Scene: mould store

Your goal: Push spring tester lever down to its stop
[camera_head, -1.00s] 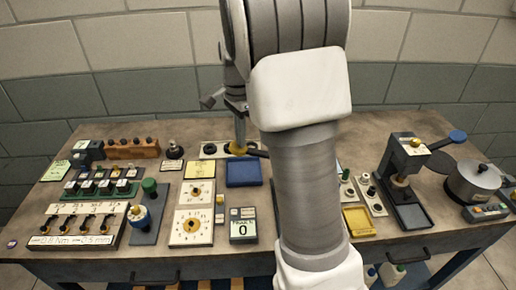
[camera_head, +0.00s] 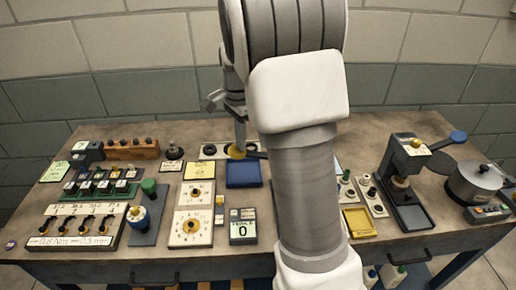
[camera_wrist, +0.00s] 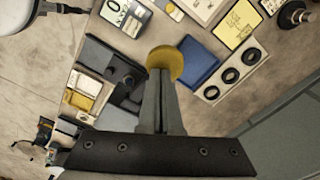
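A round yellow knob (camera_head: 236,153) sits at the back middle of the bench. A dark bar runs right from it and goes behind my arm. In the wrist view the yellow knob (camera_wrist: 165,62) lies right at my fingertips, beside a dark block-shaped device (camera_wrist: 110,72), which looks like the spring tester. My gripper (camera_wrist: 162,80) points down with its fingers together, over or against the knob; I cannot tell if they touch. Nothing shows between the fingers. In the head view the gripper (camera_head: 240,143) is small and partly hidden. My arm hides most of the device.
A blue tray (camera_head: 243,174) and a panel with dark rings (camera_wrist: 226,77) lie close to the knob. A press with a blue-ended handle (camera_head: 405,180) and a metal pot (camera_head: 474,182) stand at the right. Dials, switch panels and a counter (camera_head: 243,229) fill the left and front.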

